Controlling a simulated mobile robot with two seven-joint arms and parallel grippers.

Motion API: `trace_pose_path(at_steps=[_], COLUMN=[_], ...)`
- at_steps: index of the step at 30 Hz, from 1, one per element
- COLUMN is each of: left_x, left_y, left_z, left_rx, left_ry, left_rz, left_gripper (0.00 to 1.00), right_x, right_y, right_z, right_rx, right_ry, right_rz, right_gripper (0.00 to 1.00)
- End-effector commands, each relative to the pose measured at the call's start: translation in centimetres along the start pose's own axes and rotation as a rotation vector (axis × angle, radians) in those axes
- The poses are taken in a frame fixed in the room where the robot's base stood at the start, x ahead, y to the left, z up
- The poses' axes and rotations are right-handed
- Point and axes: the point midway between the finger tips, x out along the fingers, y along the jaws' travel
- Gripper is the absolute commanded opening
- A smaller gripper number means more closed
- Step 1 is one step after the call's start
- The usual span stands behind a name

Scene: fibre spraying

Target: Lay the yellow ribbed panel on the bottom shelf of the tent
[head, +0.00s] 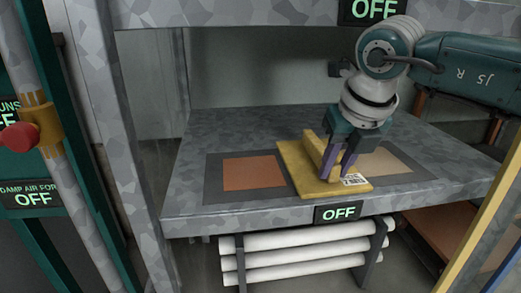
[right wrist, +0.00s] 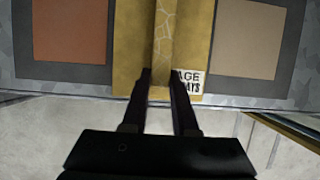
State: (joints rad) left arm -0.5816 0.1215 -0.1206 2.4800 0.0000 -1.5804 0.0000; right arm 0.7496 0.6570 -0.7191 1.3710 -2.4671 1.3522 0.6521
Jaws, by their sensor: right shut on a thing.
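The yellow ribbed panel (head: 308,172) lies flat on or just above the grey speckled shelf (head: 217,145), between a brown square and a tan square; I cannot tell whether it touches. A raised rib runs along its middle, and a white printed label sits at its near right corner. My right gripper (head: 334,172) is shut on the panel's rib from above. In the right wrist view its fingers (right wrist: 160,75) straddle the rib of the panel (right wrist: 130,60), with the label beside the right finger. My left gripper is not in view.
The brown square (head: 253,173) and tan square (head: 385,166) flank the panel. An OFF sign (head: 338,213) hangs on the shelf's front edge, above several white rolls (head: 300,258). A grey post (head: 115,130) and a red knob (head: 18,137) stand left.

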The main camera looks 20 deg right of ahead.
Motion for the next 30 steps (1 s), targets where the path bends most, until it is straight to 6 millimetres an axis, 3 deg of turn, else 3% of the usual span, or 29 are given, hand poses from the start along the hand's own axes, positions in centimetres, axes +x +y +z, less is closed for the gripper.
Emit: trace_pose_path(at_steps=[1,2,9,19,25,30], left_x=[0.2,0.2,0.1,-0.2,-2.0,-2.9], left_y=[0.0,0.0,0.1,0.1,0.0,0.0], left_z=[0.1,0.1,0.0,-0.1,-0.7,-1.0], left_rx=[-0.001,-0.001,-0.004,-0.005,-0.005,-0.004], left_ry=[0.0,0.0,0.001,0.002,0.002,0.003], left_rz=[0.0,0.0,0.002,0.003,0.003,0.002], left_gripper=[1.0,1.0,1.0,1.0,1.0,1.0], right_x=[0.1,0.2,0.1,-0.3,-3.8,-4.7], right_y=[0.0,0.0,-0.1,-0.1,-0.1,-0.2], right_z=[0.2,-0.1,0.0,0.1,0.3,-3.3], right_rx=[0.0,0.0,0.0,0.0,-0.002,-0.006], right_ry=[-0.007,-0.001,0.0,-0.001,-0.004,0.003], right_rz=[0.002,0.0,-0.001,-0.001,-0.001,-0.003], right_gripper=[0.0,0.28,0.55,0.57,0.57,0.57])
